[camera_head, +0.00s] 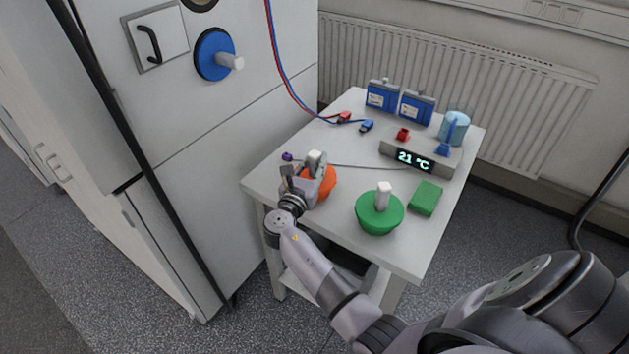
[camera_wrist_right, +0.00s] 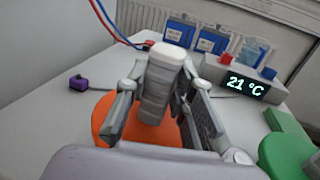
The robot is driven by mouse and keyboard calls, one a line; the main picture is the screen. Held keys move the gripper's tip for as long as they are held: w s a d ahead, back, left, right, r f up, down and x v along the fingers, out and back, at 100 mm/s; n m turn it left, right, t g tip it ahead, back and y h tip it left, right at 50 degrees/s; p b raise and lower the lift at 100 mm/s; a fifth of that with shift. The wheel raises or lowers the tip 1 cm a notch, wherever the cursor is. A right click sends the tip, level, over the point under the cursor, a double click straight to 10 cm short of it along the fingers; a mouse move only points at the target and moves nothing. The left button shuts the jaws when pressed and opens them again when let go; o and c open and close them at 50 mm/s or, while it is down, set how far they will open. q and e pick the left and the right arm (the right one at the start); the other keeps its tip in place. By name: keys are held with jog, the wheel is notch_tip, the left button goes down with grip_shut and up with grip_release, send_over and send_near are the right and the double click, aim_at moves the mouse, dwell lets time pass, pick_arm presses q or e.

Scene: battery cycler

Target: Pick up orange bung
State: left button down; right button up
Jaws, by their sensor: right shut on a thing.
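The orange bung (camera_head: 327,183) stands near the left front part of the table, with a light upright handle on top. My right gripper (camera_head: 308,175) is at the bung, with its fingers shut around the handle. In the right wrist view the gripper (camera_wrist_right: 165,95) has one finger on each side of the pale handle, and the orange disc of the bung (camera_wrist_right: 110,115) shows below. The gripper hides part of the bung, and I cannot tell whether it touches the table. My left gripper is not in view.
A green bung (camera_head: 379,212) and a green block (camera_head: 425,198) stand to the right. Behind are a 21 °C display (camera_head: 416,160), blue battery boxes (camera_head: 382,95), a blue cup (camera_head: 455,126) and cable plugs (camera_head: 367,126). A small purple item (camera_head: 287,157) lies left. The cabinet (camera_head: 240,110) borders the table's left.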

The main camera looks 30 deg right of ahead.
grip_shut()
jog(key=shift+r, duration=0.15)
notch_tip(320, 180, up, 25)
jog(key=p, duration=0.8)
dwell(0.5)
